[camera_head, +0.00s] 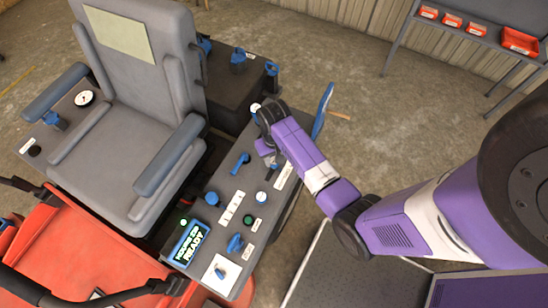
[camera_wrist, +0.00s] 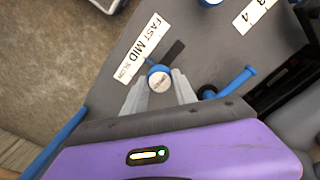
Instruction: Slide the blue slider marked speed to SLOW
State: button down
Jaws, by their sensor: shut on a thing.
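The blue slider (camera_wrist: 160,80) has a round knob with a pale marked top. It sits between the two grey fingers of my gripper (camera_wrist: 159,90) in the wrist view. A dark slot (camera_wrist: 174,50) runs from the knob toward the FAST side. Beside it is a white label (camera_wrist: 143,49) reading FAST, MID, SLOW; the knob is near the SLOW end. In the head view my gripper (camera_head: 268,150) is over the right side of the console (camera_head: 222,180), and the knob is largely hidden.
A blue lever (camera_wrist: 230,82) stands close to the right finger in the wrist view. A green button (camera_head: 248,222), a white-topped knob (camera_head: 261,197) and a lit READY screen (camera_head: 188,243) are on the console. A grey seat (camera_head: 135,130) stands left.

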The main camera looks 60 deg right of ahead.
jog(key=shift+d, duration=0.1)
jog(key=shift+w+d, duration=0.1)
jog(key=shift+d, duration=2.3)
jog(key=c, duration=1)
grip_release()
jog(key=shift+d, duration=0.1)
jog(key=shift+r, duration=0.1)
notch_tip(320, 180, up, 8)
jog(key=shift+f, duration=0.2)
